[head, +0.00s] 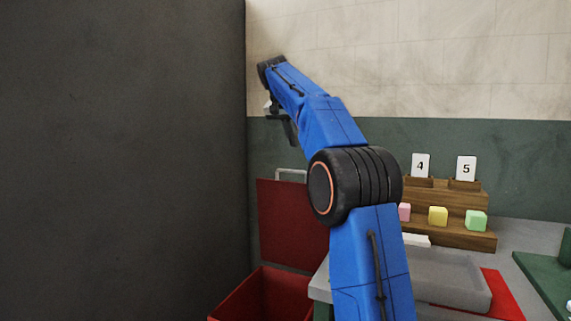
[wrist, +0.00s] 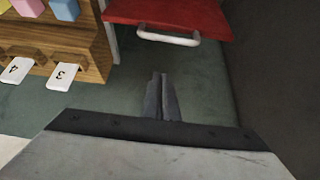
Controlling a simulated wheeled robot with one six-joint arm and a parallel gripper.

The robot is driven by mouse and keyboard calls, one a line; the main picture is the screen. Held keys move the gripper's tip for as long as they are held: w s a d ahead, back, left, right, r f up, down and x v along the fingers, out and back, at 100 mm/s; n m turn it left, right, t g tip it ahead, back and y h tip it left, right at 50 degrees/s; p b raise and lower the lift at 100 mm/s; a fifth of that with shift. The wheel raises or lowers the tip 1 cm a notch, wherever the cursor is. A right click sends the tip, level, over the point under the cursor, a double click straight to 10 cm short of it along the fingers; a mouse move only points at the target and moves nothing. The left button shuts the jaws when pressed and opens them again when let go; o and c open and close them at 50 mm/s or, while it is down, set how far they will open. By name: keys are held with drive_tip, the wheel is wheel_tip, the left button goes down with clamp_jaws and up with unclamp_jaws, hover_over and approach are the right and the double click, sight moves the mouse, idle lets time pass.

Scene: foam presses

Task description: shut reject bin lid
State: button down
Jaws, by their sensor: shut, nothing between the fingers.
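The reject bin (head: 262,296) is a red box on the floor, at the lower middle of the head view, left of the table. Its red lid (head: 285,222) stands up open at the back, with a pale handle (head: 291,173) on its top edge. In the wrist view the lid (wrist: 170,14) is at the top, with the handle (wrist: 168,38) along its near edge. My gripper (wrist: 162,78) is shut and empty. It is apart from the handle, close below it in the wrist view. In the head view my gripper (head: 290,138) hangs above the handle.
A dark wall (head: 120,160) fills the left of the head view, close beside the bin. A grey table (head: 520,236) on the right bears a wooden stepped rack (head: 450,203) with number cards and coloured blocks. A grey slab (head: 450,275) and a red mat (head: 505,295) lie in front.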

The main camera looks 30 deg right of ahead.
drive_tip(key=shift+w+d+f, duration=0.2)
drive_tip(key=shift+f, duration=1.35)
drive_tip(key=shift+w+d+f, duration=0.2)
drive_tip(key=shift+d+f, duration=0.05)
drive_tip(key=shift+f, duration=1.25)
drive_tip(key=shift+w+d+f, duration=0.2)
drive_tip(key=shift+f, duration=1.35)
